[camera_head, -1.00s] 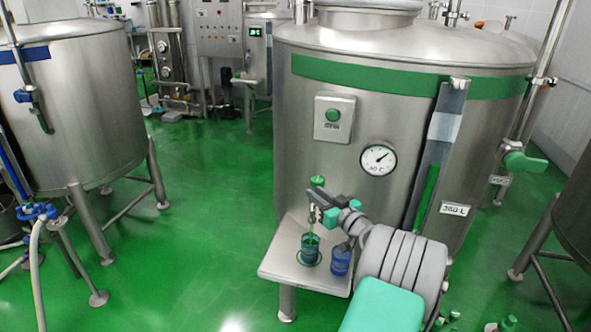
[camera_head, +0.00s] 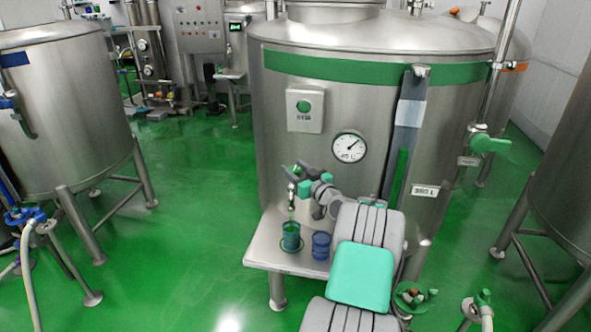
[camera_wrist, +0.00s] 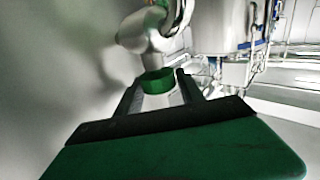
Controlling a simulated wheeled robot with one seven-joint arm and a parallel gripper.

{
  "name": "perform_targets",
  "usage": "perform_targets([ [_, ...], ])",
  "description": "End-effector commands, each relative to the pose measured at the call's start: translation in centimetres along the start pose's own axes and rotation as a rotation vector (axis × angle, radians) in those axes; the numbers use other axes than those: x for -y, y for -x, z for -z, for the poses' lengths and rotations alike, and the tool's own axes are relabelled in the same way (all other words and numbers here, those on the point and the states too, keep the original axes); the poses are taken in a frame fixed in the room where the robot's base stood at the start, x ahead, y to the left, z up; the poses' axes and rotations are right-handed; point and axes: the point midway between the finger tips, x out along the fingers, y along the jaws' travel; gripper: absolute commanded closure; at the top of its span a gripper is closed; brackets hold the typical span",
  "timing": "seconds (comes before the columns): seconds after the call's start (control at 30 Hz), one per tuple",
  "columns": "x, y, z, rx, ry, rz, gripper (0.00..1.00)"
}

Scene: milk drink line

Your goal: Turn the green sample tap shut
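The green sample tap (camera_head: 295,168) sits low on the front of the steel tank with the green band, its spout pointing down. A thin pale green streak shows between the spout and a green cup (camera_head: 291,236) below. My gripper (camera_head: 304,184) is at the tap, coming from the right, and partly hides it. In the wrist view the green part of the tap (camera_wrist: 158,82) lies between the fingertips of my gripper (camera_wrist: 160,80). The fingers are apart, one on each side of it. I cannot tell whether they touch it.
A blue cup (camera_head: 321,245) stands beside the green cup on a small steel shelf (camera_head: 262,252). A gauge (camera_head: 349,147) and a box with a green button (camera_head: 304,108) are above. A green valve handle (camera_head: 490,144) is at the tank's right.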

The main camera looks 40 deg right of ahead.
Motion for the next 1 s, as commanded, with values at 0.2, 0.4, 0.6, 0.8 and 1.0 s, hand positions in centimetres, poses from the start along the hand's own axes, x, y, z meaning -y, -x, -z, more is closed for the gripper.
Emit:
perform_targets([
  [0.2, 0.00, 0.03, -0.03, 0.001, 0.000, 0.000, 0.74],
  [0.4, -0.02, 0.05, -0.04, 0.001, -0.001, 0.000, 0.90],
  [0.6, -0.19, 0.04, -0.02, 0.001, -0.001, -0.001, 1.00],
  [0.8, -0.01, 0.06, 0.06, 0.000, 0.000, -0.025, 1.00],
  [1.0, 0.13, 0.01, 0.19, -0.001, 0.002, -0.107, 1.00],
])
